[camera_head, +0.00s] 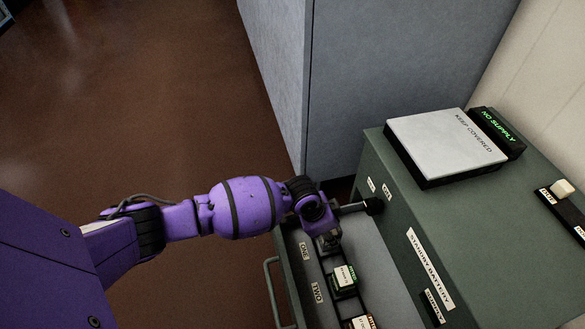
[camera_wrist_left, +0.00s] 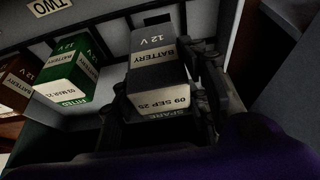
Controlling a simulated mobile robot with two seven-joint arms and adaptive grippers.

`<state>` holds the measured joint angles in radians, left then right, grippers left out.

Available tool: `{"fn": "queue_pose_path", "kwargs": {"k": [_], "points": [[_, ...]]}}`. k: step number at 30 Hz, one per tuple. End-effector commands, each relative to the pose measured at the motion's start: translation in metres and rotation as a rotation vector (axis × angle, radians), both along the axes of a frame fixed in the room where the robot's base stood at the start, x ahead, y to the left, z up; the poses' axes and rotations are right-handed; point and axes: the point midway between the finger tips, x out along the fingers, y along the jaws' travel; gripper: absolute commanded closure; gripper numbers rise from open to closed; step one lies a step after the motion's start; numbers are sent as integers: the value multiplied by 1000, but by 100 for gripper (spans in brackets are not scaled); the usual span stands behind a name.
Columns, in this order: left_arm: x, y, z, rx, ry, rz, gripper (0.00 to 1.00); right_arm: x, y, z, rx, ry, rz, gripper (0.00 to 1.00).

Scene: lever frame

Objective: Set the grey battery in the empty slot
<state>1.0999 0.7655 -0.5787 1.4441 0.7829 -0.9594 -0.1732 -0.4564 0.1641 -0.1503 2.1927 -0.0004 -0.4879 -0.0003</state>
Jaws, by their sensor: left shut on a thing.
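The grey battery (camera_wrist_left: 160,75) fills the middle of the left wrist view, with "12 V BATTERY" on it and a pale label reading "09 SEP 25" and "SPARE". My left gripper (camera_wrist_left: 168,88) is shut on it, one finger on each side. In the head view my left gripper (camera_head: 327,238) is over the far end of the open drawer (camera_head: 290,277), and I cannot make out the grey battery there. Whether the battery touches the drawer floor is unclear. No empty slot can be clearly made out. My right gripper is not in view.
A green battery (camera_head: 343,279) stands beside the gripper; an orange-brown one (camera_head: 360,322) is nearer. A black-knobbed lever (camera_head: 373,205) is close to the gripper. The green cabinet (camera_head: 440,215) carries a white "KEEP COVERED" lid (camera_head: 445,145) and a "NO SUPPLY" display (camera_head: 497,128).

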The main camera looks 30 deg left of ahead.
Motion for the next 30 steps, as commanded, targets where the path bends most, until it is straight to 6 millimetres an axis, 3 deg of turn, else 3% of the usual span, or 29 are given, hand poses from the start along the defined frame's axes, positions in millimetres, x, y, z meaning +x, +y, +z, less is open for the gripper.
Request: {"fn": "queue_pose_path", "kwargs": {"k": [3,9,21,22,25,30], "points": [[13,1,-5,-3,-10,0,100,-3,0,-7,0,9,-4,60],[13,0,-33,-4,-9,-1,100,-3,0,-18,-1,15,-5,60],[13,0,-37,-4,-11,-1,100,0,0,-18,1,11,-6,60],[12,1,-37,-2,-9,-1,54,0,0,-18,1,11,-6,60],[12,1,-37,-2,-9,-1,41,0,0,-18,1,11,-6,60],[12,1,-37,-2,-8,-1,40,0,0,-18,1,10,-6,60]]}}
